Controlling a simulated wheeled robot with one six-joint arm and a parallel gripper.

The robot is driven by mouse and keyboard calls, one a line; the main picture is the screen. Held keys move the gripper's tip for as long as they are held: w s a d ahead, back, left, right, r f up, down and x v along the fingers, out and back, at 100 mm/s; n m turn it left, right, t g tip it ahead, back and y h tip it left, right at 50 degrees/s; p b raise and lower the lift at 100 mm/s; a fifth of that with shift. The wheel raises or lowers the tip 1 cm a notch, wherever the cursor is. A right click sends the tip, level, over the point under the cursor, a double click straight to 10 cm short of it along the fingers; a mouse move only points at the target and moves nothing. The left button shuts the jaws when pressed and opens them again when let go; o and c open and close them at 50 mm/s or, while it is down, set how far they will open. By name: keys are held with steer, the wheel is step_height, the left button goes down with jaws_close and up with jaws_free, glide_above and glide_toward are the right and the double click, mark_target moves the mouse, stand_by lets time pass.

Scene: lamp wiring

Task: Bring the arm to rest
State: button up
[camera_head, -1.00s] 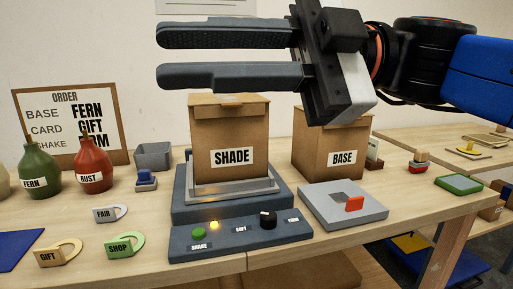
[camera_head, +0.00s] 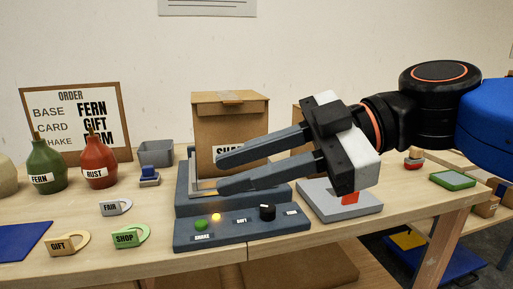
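My gripper (camera_head: 205,174) is in the middle of the view, reaching in from the right with its fingers pointing left. The two dark fingers are apart with nothing seen between them, so it is open. It is in front of the SHADE box (camera_head: 232,103) and covers part of its label. My arm comes from the right edge.
The machine has a green button (camera_head: 201,225), a lit yellow lamp (camera_head: 216,217) and a black knob (camera_head: 267,212). A grey plate (camera_head: 352,210) lies right. Green (camera_head: 46,168) and red bottles (camera_head: 98,168) stand left. Tags (camera_head: 130,237) lie in front.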

steer(key=w+d+f+m+t+h, duration=0.35)
steer(key=d+f+m, duration=0.3)
steer(key=f, duration=0.55)
steer(key=w+d+f+m+t+h, duration=0.1)
steer(key=d+f+m+h, duration=0.9)
steer(key=d+f+m, duration=0.6)
steer(key=d+f, duration=0.5)
steer(key=d, duration=0.3)
steer(key=shift+w+d+m+h, duration=0.15)
steer(key=shift+w+m+h, duration=0.1)
steer(key=shift+m+h, duration=0.1)
steer(key=shift+t, duration=0.25)
